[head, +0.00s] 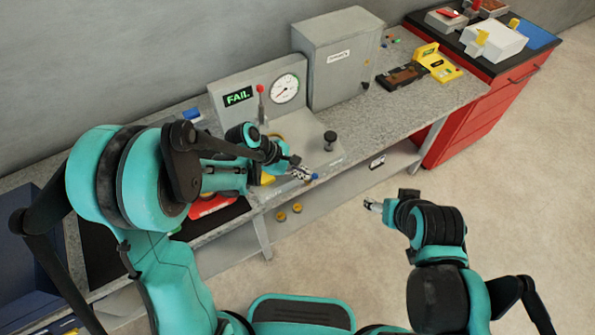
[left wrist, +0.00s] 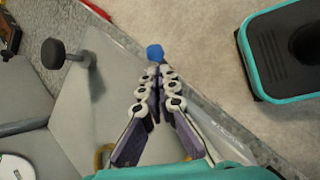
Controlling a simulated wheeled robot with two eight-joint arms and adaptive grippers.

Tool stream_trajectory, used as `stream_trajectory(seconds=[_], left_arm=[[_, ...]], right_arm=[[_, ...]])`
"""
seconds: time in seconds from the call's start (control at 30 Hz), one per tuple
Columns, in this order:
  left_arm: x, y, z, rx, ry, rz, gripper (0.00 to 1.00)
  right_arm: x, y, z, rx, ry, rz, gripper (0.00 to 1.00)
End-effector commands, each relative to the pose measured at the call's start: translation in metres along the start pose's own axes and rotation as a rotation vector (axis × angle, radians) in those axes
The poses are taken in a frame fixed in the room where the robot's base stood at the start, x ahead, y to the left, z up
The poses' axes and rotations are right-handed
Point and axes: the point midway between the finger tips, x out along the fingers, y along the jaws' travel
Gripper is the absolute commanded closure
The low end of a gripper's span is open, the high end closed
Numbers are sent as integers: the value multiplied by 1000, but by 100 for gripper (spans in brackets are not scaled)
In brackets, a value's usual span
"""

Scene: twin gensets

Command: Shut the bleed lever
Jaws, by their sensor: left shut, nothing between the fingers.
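My left gripper (head: 303,174) is shut and empty over the front edge of the grey test stand (head: 306,128); it also shows in the left wrist view (left wrist: 154,80). A small blue knob (head: 315,177) sits at that edge, just beyond the fingertips. In the left wrist view the blue knob (left wrist: 155,52) appears right at the tips; I cannot tell whether they touch. It may be the bleed lever's end; no lever arm shows clearly. A red-tipped upright lever (head: 261,94) stands by the gauge. My right gripper (head: 373,206) hangs over the floor, its opening unclear.
A black knob on a post (head: 329,141) stands on the stand's plate. The display (head: 238,97) reads FAIL beside a round gauge (head: 285,88). A grey cabinet (head: 338,60) stands behind. Yellow and brown items lie right on the bench. The floor (head: 510,190) at right is clear.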

Motion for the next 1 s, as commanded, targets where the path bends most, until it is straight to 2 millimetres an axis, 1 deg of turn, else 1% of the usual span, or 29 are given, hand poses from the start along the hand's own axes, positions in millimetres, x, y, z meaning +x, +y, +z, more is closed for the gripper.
stream_trajectory(seconds=[0.27, 0.37, 0.47, 0.63, 1.0], left_arm=[[0, 0, 0, 0, 0, 0, 100], [0, 2, 4, -2, 25, -29, 100], [2, 8, 10, -14, 85, -85, 100], [13, 16, 15, -22, 97, -92, 100], [12, 16, 15, -23, 97, -91, 100]], right_arm=[[0, 0, 0, 0, 0, 0, 31], [-4, 0, -3, 0, 0, 0, 31], [-11, 0, -8, 0, 0, 0, 31], [-6, 0, -4, 0, 0, 0, 31], [-6, 0, -5, 0, 0, 0, 31]])
